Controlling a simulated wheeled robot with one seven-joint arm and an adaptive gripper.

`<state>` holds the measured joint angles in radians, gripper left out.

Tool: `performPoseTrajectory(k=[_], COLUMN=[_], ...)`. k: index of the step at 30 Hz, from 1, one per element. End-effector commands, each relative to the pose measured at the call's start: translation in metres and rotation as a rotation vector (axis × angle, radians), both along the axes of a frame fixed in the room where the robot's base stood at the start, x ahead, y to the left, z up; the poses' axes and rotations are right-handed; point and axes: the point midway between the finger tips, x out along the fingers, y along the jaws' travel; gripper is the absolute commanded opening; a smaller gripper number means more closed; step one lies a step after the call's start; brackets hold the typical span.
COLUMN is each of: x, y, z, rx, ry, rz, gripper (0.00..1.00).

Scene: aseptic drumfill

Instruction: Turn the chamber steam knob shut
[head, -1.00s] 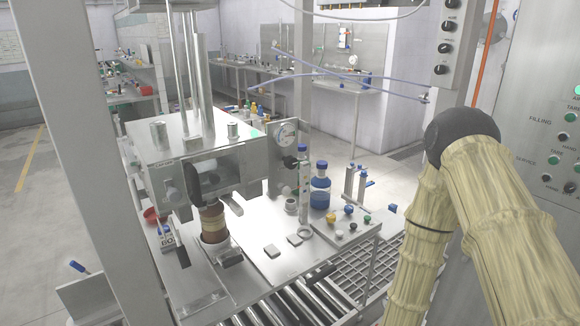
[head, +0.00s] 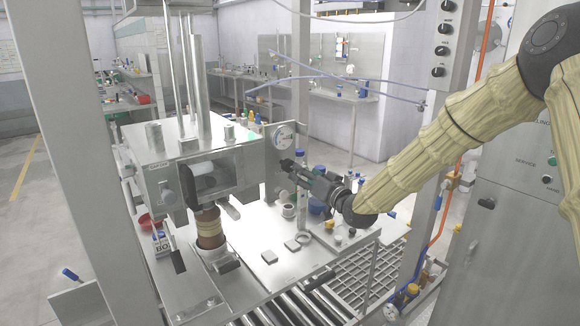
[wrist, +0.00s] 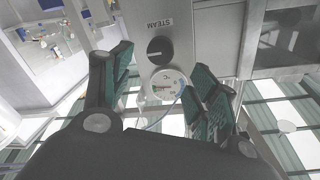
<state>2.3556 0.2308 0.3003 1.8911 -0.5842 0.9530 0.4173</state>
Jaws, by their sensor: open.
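The chamber steam knob (wrist: 160,48) is a round black knob on a grey metal panel, beside the upside-down word STEAM in the wrist view. Its light pointer mark lies roughly level in that picture. A round white gauge (wrist: 168,83) sits next to it; the gauge also shows in the head view (head: 285,137). My gripper (wrist: 163,68) is open and empty, with green-padded fingers on either side of the knob and gauge in the picture. It appears apart from the knob. In the head view my gripper (head: 292,161) is just below the gauge, and the knob cannot be made out there.
The steel filling machine (head: 190,160) stands left of my gripper. Below are a steel table (head: 250,240), a blue-capped bottle (head: 320,170) partly hidden by my gripper, and rollers (head: 290,305). Orange and blue pipes (head: 440,215) run at right.

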Motion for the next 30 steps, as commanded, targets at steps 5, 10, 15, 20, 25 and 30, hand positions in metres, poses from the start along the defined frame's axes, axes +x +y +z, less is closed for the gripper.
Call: performPoseTrajectory(k=[5,10,15,20,25,30], x=[0.025,0.048,0.065,0.074,0.076,0.076], y=[0.016,0.030,0.041,0.046,0.048,0.048], z=[0.001,0.001,0.000,0.000,-0.001,-0.001], rx=[-0.003,-0.002,-0.003,-0.001,-0.001,-0.001], ry=[0.000,0.001,0.002,0.001,0.003,0.003], rz=[0.001,0.001,0.000,0.000,-0.001,-0.001], gripper=[0.60,0.60,0.60,0.60,0.60,0.60])
